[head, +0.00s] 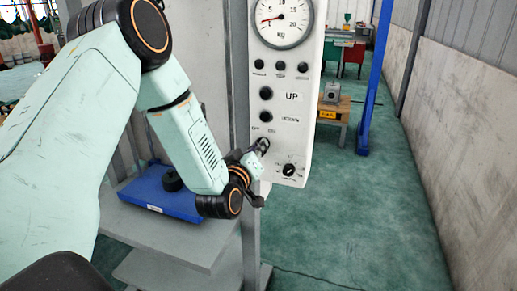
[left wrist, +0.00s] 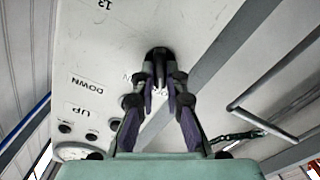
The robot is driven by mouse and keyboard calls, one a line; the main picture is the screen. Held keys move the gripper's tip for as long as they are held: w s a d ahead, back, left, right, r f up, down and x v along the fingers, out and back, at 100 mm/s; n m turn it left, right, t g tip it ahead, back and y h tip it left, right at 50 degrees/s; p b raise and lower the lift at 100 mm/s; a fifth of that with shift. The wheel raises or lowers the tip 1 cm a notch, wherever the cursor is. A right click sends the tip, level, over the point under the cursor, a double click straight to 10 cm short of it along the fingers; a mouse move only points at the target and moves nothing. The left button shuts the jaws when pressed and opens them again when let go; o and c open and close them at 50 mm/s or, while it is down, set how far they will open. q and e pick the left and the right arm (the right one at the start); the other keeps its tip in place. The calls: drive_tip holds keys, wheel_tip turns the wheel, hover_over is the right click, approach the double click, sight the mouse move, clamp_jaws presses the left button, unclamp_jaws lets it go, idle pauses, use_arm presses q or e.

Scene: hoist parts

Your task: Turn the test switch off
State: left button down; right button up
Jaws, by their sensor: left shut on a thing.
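The test switch is a black knob (left wrist: 159,54) on the white control panel (head: 282,100). In the head view it sits at the lower left of the panel, mostly hidden by my gripper. Small labels stand above it, too small to read surely. My left gripper (head: 260,149) is at the knob, with its fingers closed on it. In the left wrist view my left gripper (left wrist: 160,80) has both fingertips against the knob's sides. Part of a label shows beside the fingers. My right gripper is in neither view.
A round kg gauge (head: 282,18) tops the panel. A second rotary knob (head: 289,170) sits lower right of my gripper. A blue tray (head: 160,196) with a black part rests on a grey shelf at left. A blue post (head: 374,90) stands behind; green floor at right is clear.

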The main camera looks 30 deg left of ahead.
use_arm(q)
drive_tip(key=c, duration=1.8)
unclamp_jaws()
drive_tip(key=shift+r, duration=0.2)
drive_tip(key=o, duration=0.4)
drive_tip(key=shift+s, duration=0.15)
drive_tip(key=shift+f, duration=0.1)
drive_tip(key=shift+f, duration=0.1)
drive_tip(key=v, duration=1.1)
drive_tip(key=shift+s+d, duration=0.2)
drive_tip(key=shift+s, duration=0.2)
